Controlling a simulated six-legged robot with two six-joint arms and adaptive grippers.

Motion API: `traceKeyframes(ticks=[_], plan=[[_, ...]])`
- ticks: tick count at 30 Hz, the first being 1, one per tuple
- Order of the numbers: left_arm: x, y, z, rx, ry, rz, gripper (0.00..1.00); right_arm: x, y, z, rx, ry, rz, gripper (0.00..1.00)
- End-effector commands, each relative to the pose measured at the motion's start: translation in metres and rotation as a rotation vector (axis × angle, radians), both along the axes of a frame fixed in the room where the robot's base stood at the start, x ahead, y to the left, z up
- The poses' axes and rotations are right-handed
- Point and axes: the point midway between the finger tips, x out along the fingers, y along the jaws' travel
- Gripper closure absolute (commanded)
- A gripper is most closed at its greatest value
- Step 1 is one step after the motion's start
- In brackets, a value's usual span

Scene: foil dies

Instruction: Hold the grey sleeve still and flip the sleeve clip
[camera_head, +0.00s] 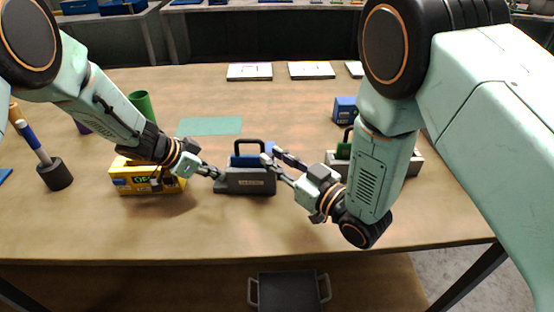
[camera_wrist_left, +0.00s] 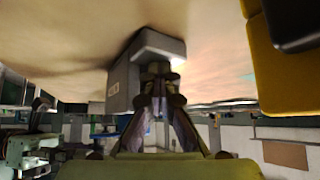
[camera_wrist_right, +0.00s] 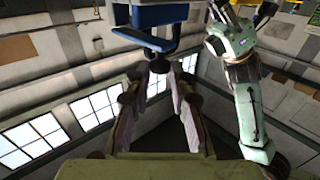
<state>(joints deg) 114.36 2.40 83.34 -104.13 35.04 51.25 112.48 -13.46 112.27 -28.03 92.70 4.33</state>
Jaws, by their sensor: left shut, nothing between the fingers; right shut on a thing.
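The grey sleeve (camera_head: 250,182) stands upright on the table, with a blue block (camera_head: 246,160) and a black loop handle (camera_head: 236,146) rising from it. My left gripper (camera_head: 217,174) is shut and empty, its tips close against the sleeve's left end. The left wrist view shows the sleeve (camera_wrist_left: 122,84) right beyond these fingers; contact is hard to tell. The fingers partly hide the clip in the head view.
A yellow box (camera_head: 130,182) stands close left of the sleeve, under my left wrist. A grey holder (camera_head: 416,162) is at right, partly behind my right arm. A blue block (camera_head: 345,108), a green mat (camera_head: 210,126) and white plates (camera_head: 250,71) lie behind. The front table is clear.

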Motion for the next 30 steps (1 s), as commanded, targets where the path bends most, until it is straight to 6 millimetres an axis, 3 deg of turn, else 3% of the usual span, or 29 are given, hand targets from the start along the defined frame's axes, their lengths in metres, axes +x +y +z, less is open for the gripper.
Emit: traceKeyframes(ticks=[20,30], plan=[[-0.004,0.000,-0.006,0.004,0.011,-0.001,1.00,0.000,0.001,0.002,0.001,0.018,0.006,1.00],[-0.004,0.000,-0.006,0.004,0.011,-0.001,1.00,0.009,0.001,0.022,0.015,0.202,0.008,1.00]])
